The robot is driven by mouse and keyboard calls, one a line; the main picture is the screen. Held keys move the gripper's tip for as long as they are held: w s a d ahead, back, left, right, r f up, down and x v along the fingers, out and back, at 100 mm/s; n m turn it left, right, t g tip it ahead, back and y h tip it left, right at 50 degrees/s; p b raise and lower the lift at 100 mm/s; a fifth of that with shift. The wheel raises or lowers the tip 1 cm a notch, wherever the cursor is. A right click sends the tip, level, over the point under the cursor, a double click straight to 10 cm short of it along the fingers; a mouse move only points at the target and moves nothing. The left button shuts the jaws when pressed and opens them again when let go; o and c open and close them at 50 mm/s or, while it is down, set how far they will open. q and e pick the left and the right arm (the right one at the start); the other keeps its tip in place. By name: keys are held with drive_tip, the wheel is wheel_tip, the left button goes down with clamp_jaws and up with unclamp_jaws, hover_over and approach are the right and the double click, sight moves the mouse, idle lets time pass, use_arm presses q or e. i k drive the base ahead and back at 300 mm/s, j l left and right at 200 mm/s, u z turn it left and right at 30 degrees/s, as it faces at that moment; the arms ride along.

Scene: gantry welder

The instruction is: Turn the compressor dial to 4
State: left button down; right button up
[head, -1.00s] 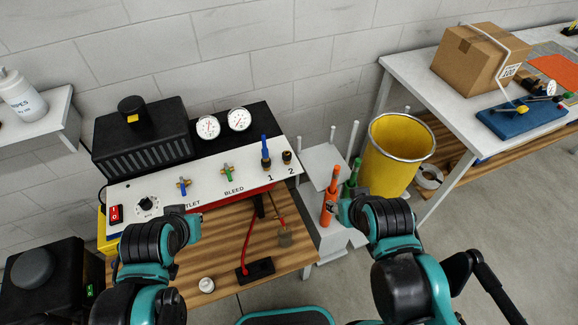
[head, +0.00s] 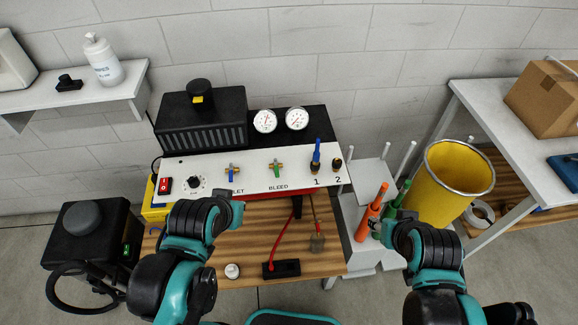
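The compressor dial (head: 194,181) is a small black knob on a white ring of markings, at the left of the white sloped compressor panel (head: 259,174). The marks are too small to read, so I cannot tell its setting. My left gripper (head: 236,206) is in front of the panel's lower edge, to the right of and below the dial, apart from it. My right gripper (head: 381,229) is beside the orange and green handled tools, right of the panel. The finger gaps of both grippers are too small to tell.
A red switch (head: 165,185) sits left of the dial. Blue (head: 232,171) and green (head: 276,169) valves, two gauges (head: 281,119) and ports 1 and 2 are to the right. A yellow bin (head: 449,184) stands right. The wooden bench (head: 245,243) holds a black block and brush.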

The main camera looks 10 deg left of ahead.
sight(193, 182)
drive_tip(key=u, duration=1.25)
drive_tip(key=i+l+z, duration=0.1)
drive_tip(key=i+l, duration=0.4)
drive_tip(key=i, duration=0.15)
